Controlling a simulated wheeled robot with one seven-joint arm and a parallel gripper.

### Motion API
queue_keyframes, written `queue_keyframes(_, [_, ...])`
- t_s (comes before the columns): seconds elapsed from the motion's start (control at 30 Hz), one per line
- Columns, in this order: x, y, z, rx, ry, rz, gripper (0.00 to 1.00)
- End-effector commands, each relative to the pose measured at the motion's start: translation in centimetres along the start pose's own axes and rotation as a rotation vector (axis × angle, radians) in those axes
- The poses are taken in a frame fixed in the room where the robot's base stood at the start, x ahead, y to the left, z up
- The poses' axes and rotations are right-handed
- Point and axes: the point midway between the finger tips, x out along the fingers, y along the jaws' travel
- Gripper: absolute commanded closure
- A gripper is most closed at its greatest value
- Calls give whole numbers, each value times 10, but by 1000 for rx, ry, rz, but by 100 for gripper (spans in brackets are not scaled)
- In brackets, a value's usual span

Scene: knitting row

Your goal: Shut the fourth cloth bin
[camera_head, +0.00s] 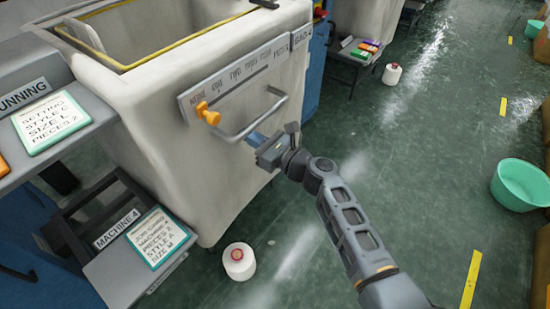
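A large off-white cloth bin (150,130) with a yellow inner rim stands at the upper left, and its top is open. A grey panel (235,82) on its front carries small lettering. A grey bar handle (262,118) sticks out from this panel, and an orange knob (207,114) sits at the panel's left end. My gripper (274,138) is just below and in front of the handle, close to the bin's front. Whether it touches the bar is unclear. The spacing of its fingers is hard to make out, and I see nothing held.
A "MACHINE 4" step (115,270) with a card stands at lower left, below a shelf (85,135). White yarn cones stand on the floor (239,261), (392,74). A low stool (345,60) is behind. A green tub (518,184) stands right. The floor between is mostly clear.

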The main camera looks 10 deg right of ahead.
Motion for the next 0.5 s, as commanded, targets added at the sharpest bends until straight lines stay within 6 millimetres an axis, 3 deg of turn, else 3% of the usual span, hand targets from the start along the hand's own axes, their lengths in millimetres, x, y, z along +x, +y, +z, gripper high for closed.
queue_keyframes(0.03, [13, 1, -5, -2, -1, 3, 100])
queue_keyframes(0.2, [42, 0, -4, 0, -1, 2, 100])
queue_keyframes(0.5, [65, 0, -2, 0, 1, 0, 100])
